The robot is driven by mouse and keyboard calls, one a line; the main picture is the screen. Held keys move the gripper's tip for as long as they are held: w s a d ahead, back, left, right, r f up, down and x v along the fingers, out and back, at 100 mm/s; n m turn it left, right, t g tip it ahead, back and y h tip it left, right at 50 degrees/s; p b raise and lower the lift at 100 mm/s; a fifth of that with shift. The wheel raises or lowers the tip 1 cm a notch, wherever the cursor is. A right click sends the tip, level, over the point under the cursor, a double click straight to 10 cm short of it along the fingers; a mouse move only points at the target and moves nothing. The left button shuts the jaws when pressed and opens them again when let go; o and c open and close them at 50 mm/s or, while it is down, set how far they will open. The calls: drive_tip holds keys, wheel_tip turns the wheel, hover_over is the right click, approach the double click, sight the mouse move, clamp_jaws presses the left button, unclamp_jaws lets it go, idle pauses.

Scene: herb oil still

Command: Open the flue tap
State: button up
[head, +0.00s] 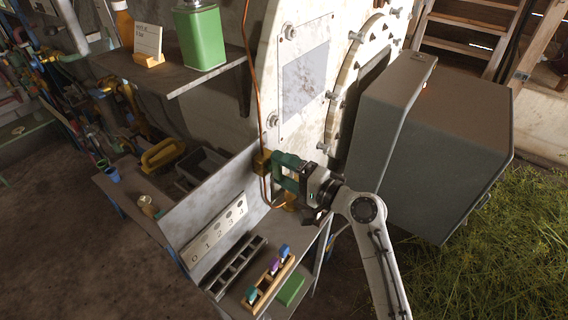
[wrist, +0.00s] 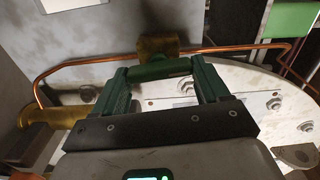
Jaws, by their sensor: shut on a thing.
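The flue tap has a brass body (head: 262,162) on the copper pipe beside the big pale still. Its brass body also shows in the wrist view (wrist: 158,46), with a dark green handle (wrist: 160,69) in front. My gripper (head: 280,167) reaches it from the right. In the wrist view, its two green fingers (wrist: 161,74) stand on either side of the handle and are shut on it. The fingers hide much of the handle in the head view, so I cannot tell there how far it is turned.
A numbered metal panel (head: 216,229) stands below left, with a dark slotted rack (head: 238,263) and a wooden rack (head: 268,284) of coloured pieces in front. A shelf (head: 170,78) with a green canister (head: 201,38) is above left. A large grey box (head: 455,150) stands close right.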

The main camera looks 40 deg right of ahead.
drive_tip(key=shift+m+p, duration=0.35)
drive_tip(key=shift+m, duration=0.25)
drive_tip(key=shift+f, duration=0.1)
drive_tip(key=o, duration=1.1)
drive_tip(key=shift+c, duration=0.2)
drive_tip(key=b+v, duration=0.3)
drive_tip(key=v, duration=0.7)
drive_tip(key=shift+s, duration=0.4)
drive_tip(key=shift+d, duration=0.15)
